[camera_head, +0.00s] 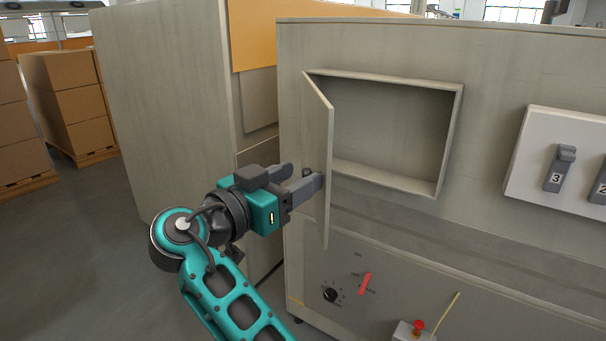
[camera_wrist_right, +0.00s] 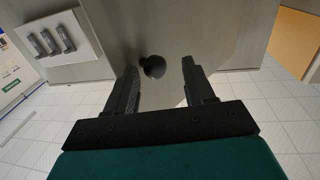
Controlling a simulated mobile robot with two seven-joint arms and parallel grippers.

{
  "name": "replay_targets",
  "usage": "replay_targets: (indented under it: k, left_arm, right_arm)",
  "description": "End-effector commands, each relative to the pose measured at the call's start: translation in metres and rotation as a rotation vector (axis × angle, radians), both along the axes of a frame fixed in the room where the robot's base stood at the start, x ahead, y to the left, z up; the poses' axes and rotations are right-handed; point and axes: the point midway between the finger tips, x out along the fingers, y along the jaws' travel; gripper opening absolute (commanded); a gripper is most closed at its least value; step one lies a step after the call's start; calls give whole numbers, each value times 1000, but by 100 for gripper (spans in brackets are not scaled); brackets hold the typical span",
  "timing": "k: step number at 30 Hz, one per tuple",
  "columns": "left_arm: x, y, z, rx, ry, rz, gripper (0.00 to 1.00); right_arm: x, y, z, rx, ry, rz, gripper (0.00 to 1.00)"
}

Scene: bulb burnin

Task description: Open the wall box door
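The wall box (camera_head: 395,125) is recessed in the grey panel, and its empty inside shows. Its grey door (camera_head: 318,125) is hinged at the left edge and stands swung well out from the panel. A dark round knob (camera_head: 306,172) sits on the door's outer face; it also shows in the right wrist view (camera_wrist_right: 153,67). My right gripper (camera_head: 303,176) is at the door's outer side with its fingers apart. In the right wrist view the knob lies just ahead of the open gripper (camera_wrist_right: 160,72), nearer the left finger, with nothing gripped. My left gripper is out of view.
A white panel with numbered switches (camera_head: 528,155) is right of the box. Below are a black dial (camera_head: 330,295), a red handle (camera_head: 365,284) and a red button (camera_head: 418,325). Stacked cartons (camera_head: 70,95) stand far left, with open floor (camera_head: 85,265) before them.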

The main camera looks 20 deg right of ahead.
Motion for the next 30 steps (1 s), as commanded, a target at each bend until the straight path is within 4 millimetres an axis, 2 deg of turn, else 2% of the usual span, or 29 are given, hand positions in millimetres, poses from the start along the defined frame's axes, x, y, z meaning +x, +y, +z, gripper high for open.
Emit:
replay_targets:
  k: [6,13,18,27,30]
  left_arm:
    - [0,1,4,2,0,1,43]
    - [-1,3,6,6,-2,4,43]
    - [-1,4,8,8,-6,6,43]
    - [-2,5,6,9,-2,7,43]
    - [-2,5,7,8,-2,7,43]
  right_arm:
    - [-28,44,1,2,1,-2,54]
    - [-50,76,2,2,-1,-7,54]
    - [-58,87,1,4,-1,-10,54]
    - [-59,89,0,4,0,-10,54]
    - [-57,88,-1,1,6,-4,45]
